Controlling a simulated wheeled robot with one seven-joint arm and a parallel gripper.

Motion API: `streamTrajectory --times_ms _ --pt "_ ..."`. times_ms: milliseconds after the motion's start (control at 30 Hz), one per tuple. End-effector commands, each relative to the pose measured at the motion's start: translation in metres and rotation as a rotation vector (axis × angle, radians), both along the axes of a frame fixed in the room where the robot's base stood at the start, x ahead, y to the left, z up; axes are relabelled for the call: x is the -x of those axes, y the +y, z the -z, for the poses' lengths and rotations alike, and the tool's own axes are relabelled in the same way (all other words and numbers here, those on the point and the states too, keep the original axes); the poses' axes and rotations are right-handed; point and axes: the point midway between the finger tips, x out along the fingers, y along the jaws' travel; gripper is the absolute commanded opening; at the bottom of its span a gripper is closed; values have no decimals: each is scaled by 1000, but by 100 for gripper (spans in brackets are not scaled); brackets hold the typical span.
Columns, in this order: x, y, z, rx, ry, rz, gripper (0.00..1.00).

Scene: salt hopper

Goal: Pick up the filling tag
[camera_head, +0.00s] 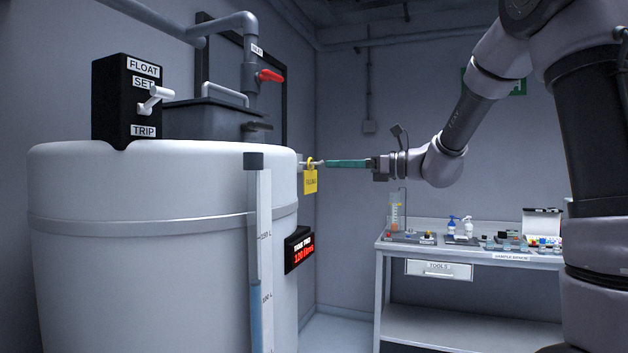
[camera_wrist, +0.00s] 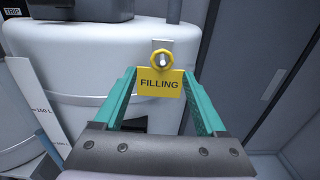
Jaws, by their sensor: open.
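The yellow filling tag (camera_head: 310,182) hangs by its ring from a small peg on the right side of the white tank (camera_head: 150,255). In the wrist view the tag (camera_wrist: 161,88) faces me, with FILLING in dark letters and its round ring on the peg above. My gripper (camera_head: 328,163) reaches in from the right at the height of the tag's top. In the wrist view its teal fingers (camera_wrist: 160,90) are open, one on each side of the tag. I cannot tell whether either finger touches it.
A vertical gauge tube (camera_head: 260,255) and a red-lit display (camera_head: 298,250) are on the tank near the tag. A black float switch box (camera_head: 127,98) and pipes with a red valve handle (camera_head: 271,76) stand above. A bench (camera_head: 470,256) with bottles stands at the right.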

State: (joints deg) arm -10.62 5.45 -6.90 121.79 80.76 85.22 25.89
Motion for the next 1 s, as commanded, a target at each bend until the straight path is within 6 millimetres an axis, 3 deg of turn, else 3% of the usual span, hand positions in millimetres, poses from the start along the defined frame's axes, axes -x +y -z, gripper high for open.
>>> streamTrajectory --times_ms 533,833,867,1000 --pt "-26 58 -3 3 -1 -2 73" --pt "-28 64 -3 3 -2 0 73" --pt "-28 64 -3 3 -2 0 70" --pt "-28 63 -3 3 -2 0 16"
